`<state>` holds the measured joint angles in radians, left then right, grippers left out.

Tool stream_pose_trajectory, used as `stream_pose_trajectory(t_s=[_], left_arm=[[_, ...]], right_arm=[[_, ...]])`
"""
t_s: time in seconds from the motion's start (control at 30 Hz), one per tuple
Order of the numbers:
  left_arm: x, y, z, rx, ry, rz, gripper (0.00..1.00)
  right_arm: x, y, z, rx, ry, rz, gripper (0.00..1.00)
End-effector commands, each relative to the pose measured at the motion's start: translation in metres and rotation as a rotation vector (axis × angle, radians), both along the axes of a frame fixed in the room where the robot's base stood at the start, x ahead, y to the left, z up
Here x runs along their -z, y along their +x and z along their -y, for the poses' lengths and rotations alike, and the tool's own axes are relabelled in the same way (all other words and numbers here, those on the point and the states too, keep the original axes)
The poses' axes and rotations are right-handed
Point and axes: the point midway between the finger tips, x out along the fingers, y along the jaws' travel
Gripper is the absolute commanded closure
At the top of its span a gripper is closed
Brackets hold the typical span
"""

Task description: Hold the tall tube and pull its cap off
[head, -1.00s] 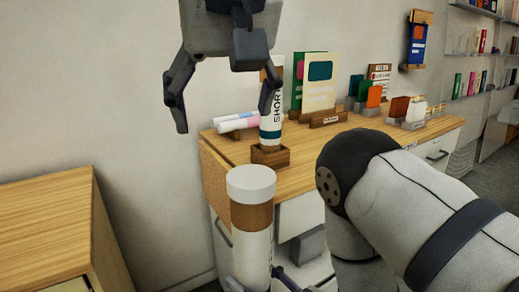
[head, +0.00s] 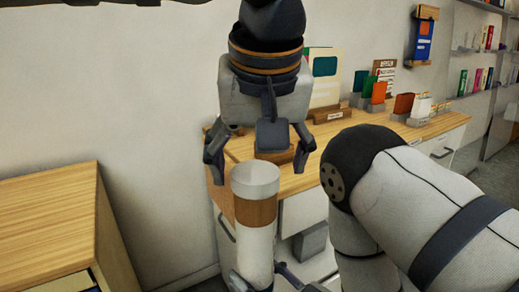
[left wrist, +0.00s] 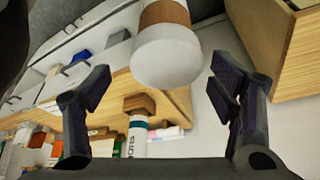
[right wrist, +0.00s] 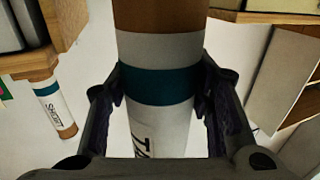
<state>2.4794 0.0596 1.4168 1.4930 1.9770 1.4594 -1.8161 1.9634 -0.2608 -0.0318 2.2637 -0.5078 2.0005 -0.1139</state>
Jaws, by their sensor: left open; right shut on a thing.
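The tall tube (head: 255,250) stands upright in the head view, white with a brown band and a pale cap (head: 255,179) on top. My right gripper (right wrist: 160,85) is shut on the tube around its teal band; in the head view its fingers show low at the tube's sides. My left gripper (head: 258,165) is open above the tube, its fingers on either side of the cap and apart from it. In the left wrist view the cap (left wrist: 165,58) lies beyond and between the open fingers.
A wooden desk (head: 330,165) behind holds cards and booklets. A short tube (left wrist: 137,138) stands in a wooden block (left wrist: 139,103) there, mostly hidden in the head view. A wooden cabinet (head: 50,215) is at left. My right arm fills the lower right.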

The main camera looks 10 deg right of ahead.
Motion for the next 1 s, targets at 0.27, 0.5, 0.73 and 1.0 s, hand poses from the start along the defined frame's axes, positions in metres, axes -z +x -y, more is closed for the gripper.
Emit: stream_pose_trajectory(t_s=[0.27,0.5,0.73,1.0], left_arm=[[0.0,0.0,0.0001,0.0,0.0,0.001,0.38],[0.0001,-0.0002,0.0009,0.002,-0.001,0.0,0.8],[-0.0021,-0.0003,0.0021,0.003,-0.005,0.001,0.8],[-0.0022,-0.0004,0.0022,0.004,-0.005,0.0,0.8]], right_arm=[[-0.0006,0.0001,0.0,0.0,0.0,0.001,1.0],[-0.0009,0.0,-0.0006,-0.002,0.0,0.004,1.0],[-0.0013,-0.0002,-0.0014,-0.004,0.0,0.006,1.0],[-0.0008,-0.0003,-0.0013,-0.004,-0.002,0.004,1.0]])
